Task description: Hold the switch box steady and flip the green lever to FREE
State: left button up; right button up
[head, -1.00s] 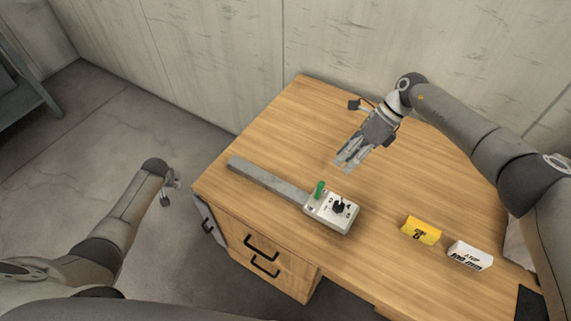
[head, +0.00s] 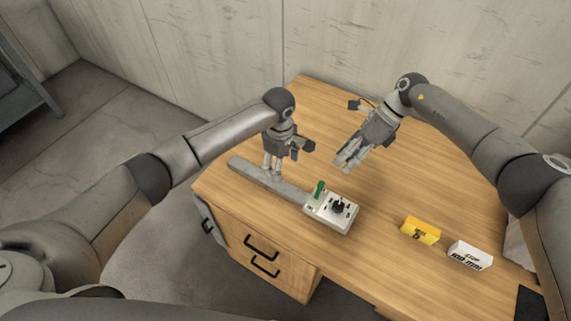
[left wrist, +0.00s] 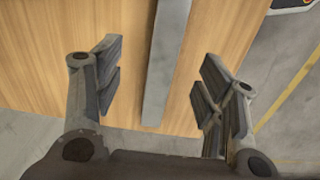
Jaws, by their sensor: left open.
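The switch box (head: 331,212) is a pale box with a black knob (head: 338,206) on top and a green lever (head: 319,188) standing up at its left end. A long grey bar (head: 245,170) extends from the box to the left along the desk. My left gripper (head: 271,176) points down over the bar, left of the box. In the left wrist view its fingers (left wrist: 160,88) are open, one on each side of the bar (left wrist: 165,60). My right gripper (head: 346,163) hangs behind the box, apart from it; its fingers look close together, and whether they are shut is unclear.
A yellow block (head: 421,230) and a white block (head: 470,255), both with black print, stand on the wooden desk (head: 300,110) to the right of the box. The desk's back part is clear. A wall rises behind it.

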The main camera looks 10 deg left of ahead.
aim_at(285, 188)
pick_arm(q)
jog(key=f, duration=0.3)
jog(key=d+f, duration=0.1)
jog(key=f, duration=0.3)
jog(key=s+f, duration=0.1)
jog(key=f, duration=0.2)
jog(key=shift+d+f, duration=0.15)
grip_shut()
dwell(0.5)
